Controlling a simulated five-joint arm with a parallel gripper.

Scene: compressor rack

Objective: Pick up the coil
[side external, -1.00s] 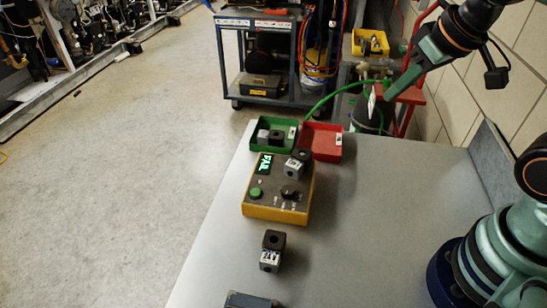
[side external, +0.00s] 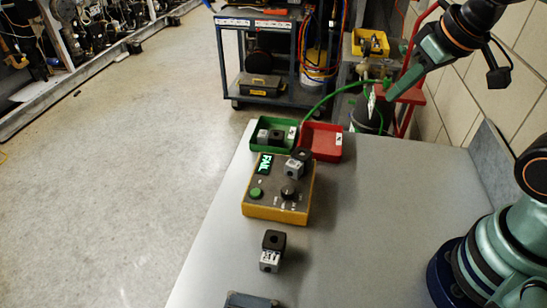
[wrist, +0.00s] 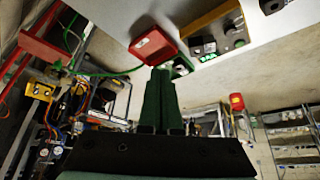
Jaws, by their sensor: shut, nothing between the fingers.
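Several small coils, each a dark block joined to a grey labelled block, are in the side view. One coil (side external: 271,250) stands on the bench in front of the tester. Another coil (side external: 296,164) sits on the yellow and grey tester (side external: 272,212), whose green display reads FAIL. A third coil (side external: 270,136) lies in the green tray (side external: 255,148). My gripper (side external: 372,104) is raised behind the bench's far right part, well away from every coil. In the wrist view my gripper (wrist: 160,72) has its green fingers together, with nothing between them.
An empty red tray (side external: 322,142) stands beside the green one. A dark block (side external: 250,300) is at the front edge. The bench (side external: 370,220) is clear right of the tester. A tool cart (side external: 262,60) and a red stand with a green hose lie beyond.

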